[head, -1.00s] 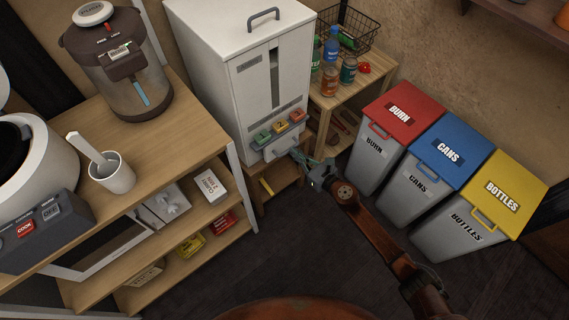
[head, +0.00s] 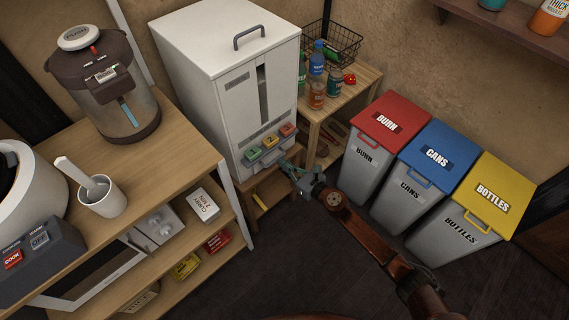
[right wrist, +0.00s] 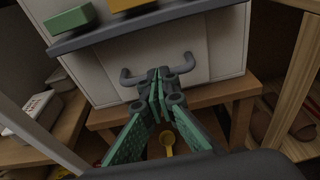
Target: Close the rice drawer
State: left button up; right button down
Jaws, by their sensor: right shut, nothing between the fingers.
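The rice dispenser (head: 220,90) is a tall white box with green, yellow and orange buttons low on its front. Its rice drawer (right wrist: 185,52), a pale front with a grey bar handle (right wrist: 127,78), is below the button ledge and partly shows in the head view (head: 258,161). Any remaining gap around it is hard to tell. My right gripper (head: 284,164) is shut and empty at the drawer. In the right wrist view its green-padded fingers (right wrist: 159,78) meet in front of the handle's middle; contact is unclear. My left gripper is out of view.
A wooden shelf unit (head: 200,160) with an electric pot (head: 110,85) and a mug (head: 100,197) stands to the left. A low stand (head: 345,100) with bottles is on the right, then red, blue and yellow-lidded bins (head: 378,150). Dark floor in front is clear.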

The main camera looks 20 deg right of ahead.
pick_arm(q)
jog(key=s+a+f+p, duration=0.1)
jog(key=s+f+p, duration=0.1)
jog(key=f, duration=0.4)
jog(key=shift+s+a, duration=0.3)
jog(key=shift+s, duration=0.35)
pick_arm(e)
jog(key=v, duration=1.3)
jog(key=shift+f, duration=0.15)
jog(key=shift+s+d, duration=0.1)
jog(key=shift+d, duration=0.05)
